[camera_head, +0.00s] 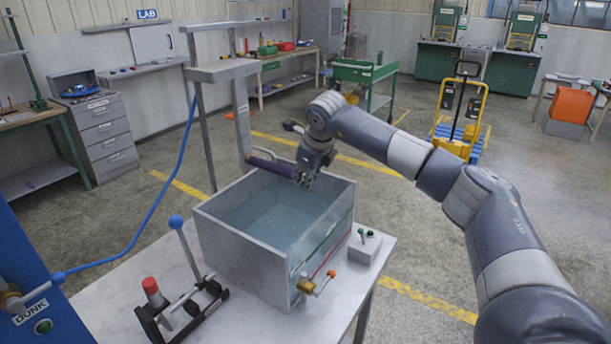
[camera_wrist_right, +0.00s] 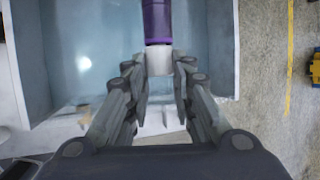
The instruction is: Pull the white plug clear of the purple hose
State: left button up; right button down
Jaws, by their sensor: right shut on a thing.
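The purple hose (camera_head: 271,165) juts out from a grey post over the water tank, its free end toward my right gripper (camera_head: 306,178). My right gripper (camera_wrist_right: 160,72) is shut on the plug, a finger on each side. In the head view the gripper hides the plug. My left gripper is not in view.
The open tank (camera_head: 236,245) of water stands on a pale table under the hose. An orange-handled valve (camera_head: 306,284), a switch box (camera_head: 364,249), a blue-knobbed lever (camera_head: 177,222) and a red-capped part (camera_head: 151,288) are around it. A blue hose (camera_head: 150,215) hangs at left.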

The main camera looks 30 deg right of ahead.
jog(key=shift+s+d, duration=0.3)
jog(key=shift+s, duration=0.3)
jog(key=shift+s+d+b, duration=0.25)
jog(key=shift+s+b, duration=0.05)
jog(key=shift+s, duration=0.35)
jog(key=shift+s+d+b, duration=0.25)
jog(key=shift+s+d, duration=0.05)
jog(key=shift+s, duration=0.4)
jog(key=shift+s+d+b, duration=0.25)
jog(key=shift+s+b, duration=0.05)
jog(key=shift+s, duration=0.35)
jog(key=shift+r, duration=0.1)
jog(key=shift+s+d+r+p, duration=0.3)
jog(key=shift+s+r, duration=0.4)
jog(key=shift+s+d+r+p, duration=0.25)
jog(key=shift+s+d+r, duration=0.05)
jog(key=shift+s+r, duration=0.4)
